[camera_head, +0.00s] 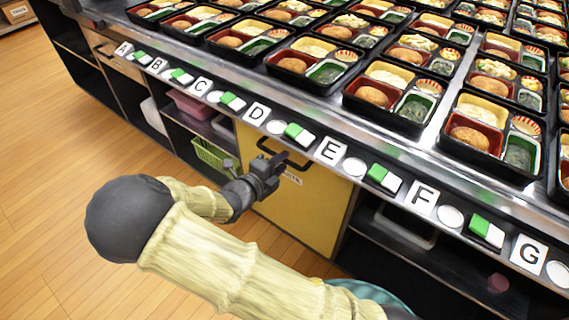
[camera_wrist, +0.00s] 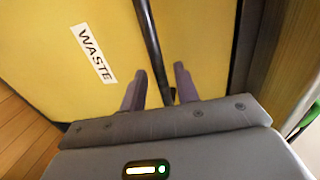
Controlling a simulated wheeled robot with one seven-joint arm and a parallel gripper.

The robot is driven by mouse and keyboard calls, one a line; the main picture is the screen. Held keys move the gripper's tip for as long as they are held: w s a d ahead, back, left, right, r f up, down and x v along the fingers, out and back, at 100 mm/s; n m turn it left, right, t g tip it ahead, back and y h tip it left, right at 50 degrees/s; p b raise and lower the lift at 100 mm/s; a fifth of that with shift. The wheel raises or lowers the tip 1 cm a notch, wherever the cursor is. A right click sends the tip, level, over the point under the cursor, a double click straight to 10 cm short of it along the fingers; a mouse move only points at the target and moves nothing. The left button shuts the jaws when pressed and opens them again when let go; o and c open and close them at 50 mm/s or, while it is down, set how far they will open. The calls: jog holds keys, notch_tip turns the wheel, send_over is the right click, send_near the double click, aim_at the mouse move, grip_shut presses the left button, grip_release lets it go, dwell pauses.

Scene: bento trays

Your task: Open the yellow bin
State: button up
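The yellow bin (camera_head: 303,215) has a flat yellow front under the counter edge. Its white WASTE label (camera_wrist: 93,54) shows in the wrist view. A dark bar handle (camera_head: 300,165) runs along the top of the front, and it also shows in the wrist view (camera_wrist: 147,30). My gripper (camera_head: 275,162) is at the handle, in front of the bin. In the wrist view, the fingers of my gripper (camera_wrist: 161,80) are apart, with the bar running between them. Contact with the bar cannot be told. The bin front looks flush with the cabinet.
Bento trays (camera_head: 310,62) fill the counter above. Letter cards and green-and-white blocks (camera_head: 299,134) line the counter edge. Left of the bin, shelves hold a pink bin (camera_head: 190,104) and a green basket (camera_head: 212,155). The wooden floor (camera_head: 60,190) is clear at left.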

jog(key=shift+x, duration=1.2)
jog(key=shift+c, duration=0.2)
grip_shut()
jog(key=shift+a+r, duration=0.1)
